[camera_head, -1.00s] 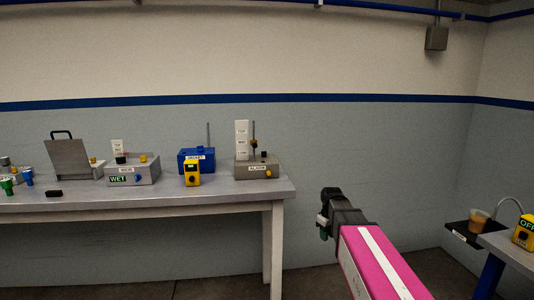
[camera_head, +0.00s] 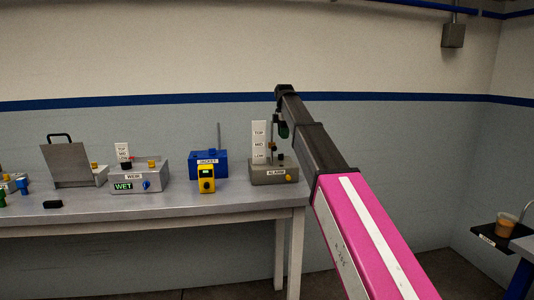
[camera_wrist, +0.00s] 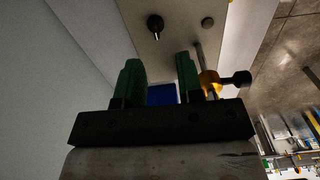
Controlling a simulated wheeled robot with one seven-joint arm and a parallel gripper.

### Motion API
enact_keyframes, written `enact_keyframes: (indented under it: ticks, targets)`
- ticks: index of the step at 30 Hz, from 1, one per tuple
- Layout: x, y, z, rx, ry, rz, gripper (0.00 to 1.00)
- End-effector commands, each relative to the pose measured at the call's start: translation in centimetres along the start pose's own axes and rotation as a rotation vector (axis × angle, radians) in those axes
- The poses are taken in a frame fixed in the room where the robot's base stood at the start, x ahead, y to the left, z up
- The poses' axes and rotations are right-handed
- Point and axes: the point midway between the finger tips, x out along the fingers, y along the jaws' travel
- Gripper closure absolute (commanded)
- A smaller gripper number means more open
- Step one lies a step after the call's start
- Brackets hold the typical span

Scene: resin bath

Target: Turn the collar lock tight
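The collar lock appears to be the brass-yellow collar (camera_wrist: 208,82) with a black knob (camera_wrist: 239,79) on a thin metal rod (camera_wrist: 198,57), in the wrist view. It lies just right of my right-hand green finger, outside the gap. In the head view the rod stands on the grey ALARM box (camera_head: 262,177), and the collar is small there. My gripper (camera_wrist: 158,78) has its two green fingers apart and nothing between them. In the head view my gripper (camera_head: 283,130) hangs beside the rod, above the box. How tight the collar is cannot be seen.
A white TOP/MID/LOW scale (camera_head: 259,141) stands behind the rod. A cup (camera_head: 506,227) sits at far right.

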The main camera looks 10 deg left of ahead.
Motion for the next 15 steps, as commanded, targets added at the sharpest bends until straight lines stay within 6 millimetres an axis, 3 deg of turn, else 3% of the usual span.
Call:
enact_keyframes:
  ticks: [5, 15]
  targets:
    - [-0.3, 0.1, -0.2, -0.023, 0.000, -0.001, 0.66]
    - [5.0, -0.1, -0.2, -0.021, 0.000, -0.002, 0.66]
